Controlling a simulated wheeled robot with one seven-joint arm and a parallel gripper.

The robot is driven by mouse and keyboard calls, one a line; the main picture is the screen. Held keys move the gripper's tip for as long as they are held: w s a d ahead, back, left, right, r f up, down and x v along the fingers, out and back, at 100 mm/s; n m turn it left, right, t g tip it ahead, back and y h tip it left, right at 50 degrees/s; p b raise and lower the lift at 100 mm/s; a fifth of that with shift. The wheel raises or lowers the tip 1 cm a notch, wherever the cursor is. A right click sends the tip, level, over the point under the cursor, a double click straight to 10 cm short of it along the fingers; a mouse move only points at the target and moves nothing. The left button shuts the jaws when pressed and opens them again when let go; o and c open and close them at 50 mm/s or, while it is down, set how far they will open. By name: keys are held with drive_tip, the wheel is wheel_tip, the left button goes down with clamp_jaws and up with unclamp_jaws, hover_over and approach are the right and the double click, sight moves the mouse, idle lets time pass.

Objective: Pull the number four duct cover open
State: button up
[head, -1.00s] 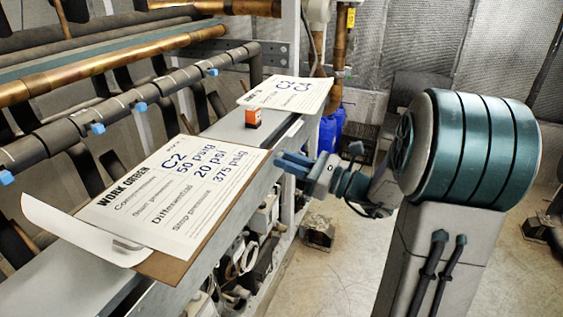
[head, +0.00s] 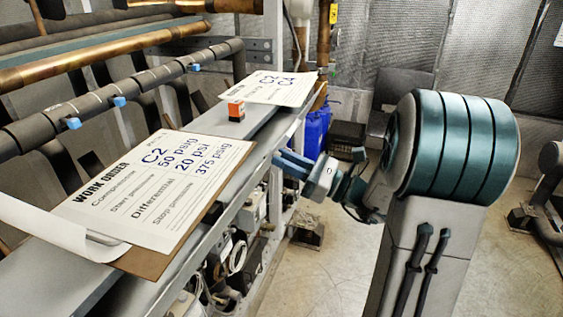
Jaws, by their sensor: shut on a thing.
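A long grey duct (head: 262,137) runs along the rack from the lower left toward the back, with clipboards lying on it. No number four marking is readable on it, and I cannot single out its cover. My gripper (head: 292,163), with blue fingers, is beside the duct's front side, pointing left toward it. Its fingers are closed together. What they hold is hidden or too small to make out at this angle.
A work order clipboard (head: 150,185) and a second sheet (head: 278,88) lie on the duct, with an orange box (head: 236,110) between them. Copper and dark pipes fill the left. Blue containers (head: 314,132) stand behind my gripper. The floor at right is mostly clear.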

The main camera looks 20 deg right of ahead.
drive_tip(key=shift+d, duration=0.15)
drive_tip(key=shift+s+d+f+t+y+b, duration=0.35)
drive_tip(key=shift+s+d+f+b, duration=0.3)
drive_tip(key=shift+b, duration=0.35)
drive_tip(key=shift+d, duration=0.1)
